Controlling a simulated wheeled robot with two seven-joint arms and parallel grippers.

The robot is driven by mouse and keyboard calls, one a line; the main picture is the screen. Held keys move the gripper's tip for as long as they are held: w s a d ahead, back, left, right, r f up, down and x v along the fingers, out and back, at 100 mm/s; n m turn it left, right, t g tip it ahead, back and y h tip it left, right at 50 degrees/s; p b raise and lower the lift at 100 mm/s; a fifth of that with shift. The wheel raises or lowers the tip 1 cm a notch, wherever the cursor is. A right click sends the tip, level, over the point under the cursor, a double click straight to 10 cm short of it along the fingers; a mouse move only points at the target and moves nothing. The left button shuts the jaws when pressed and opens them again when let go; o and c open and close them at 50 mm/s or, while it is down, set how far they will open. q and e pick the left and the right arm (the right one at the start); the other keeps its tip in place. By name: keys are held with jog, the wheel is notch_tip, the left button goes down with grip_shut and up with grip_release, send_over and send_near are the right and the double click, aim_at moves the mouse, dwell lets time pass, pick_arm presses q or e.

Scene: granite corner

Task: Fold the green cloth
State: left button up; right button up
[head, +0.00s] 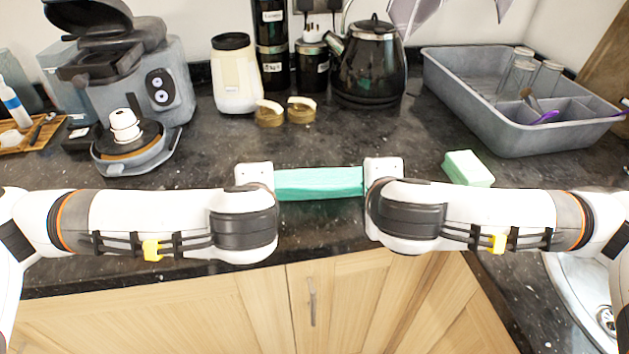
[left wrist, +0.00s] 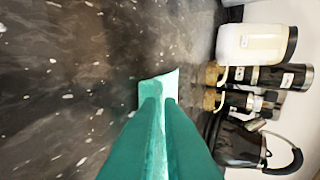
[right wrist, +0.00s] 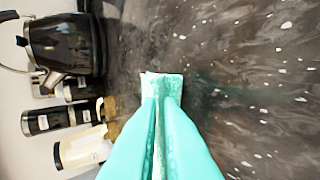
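The green cloth (head: 320,183) shows in the head view as a narrow teal band spanning the gap between my two grippers, above the dark counter near its front edge. My left gripper (left wrist: 158,100) is at the band's left end and my right gripper (right wrist: 161,100) at its right end. In the head view the wrists hide the fingertips. In each wrist view two long teal shapes run close together with a thin lighter strip of cloth between them. A pale end of cloth shows past the tips in the left wrist view (left wrist: 158,86) and the right wrist view (right wrist: 163,84).
A pale green sponge (head: 468,168) lies right of my right gripper. A grey dish tub (head: 520,135), black kettle (head: 370,65), cream jar (head: 236,75), black canisters (head: 272,45) and coffee machine (head: 130,75) stand behind. A sink (head: 590,300) is at lower right. The middle counter is clear.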

pick_arm(q)
jog(key=o, duration=0.7)
pick_arm(e)
jog(key=o, duration=0.7)
pick_arm(q)
jog(key=shift+r, duration=0.1)
pick_arm(e)
jog(key=shift+r, duration=0.1)
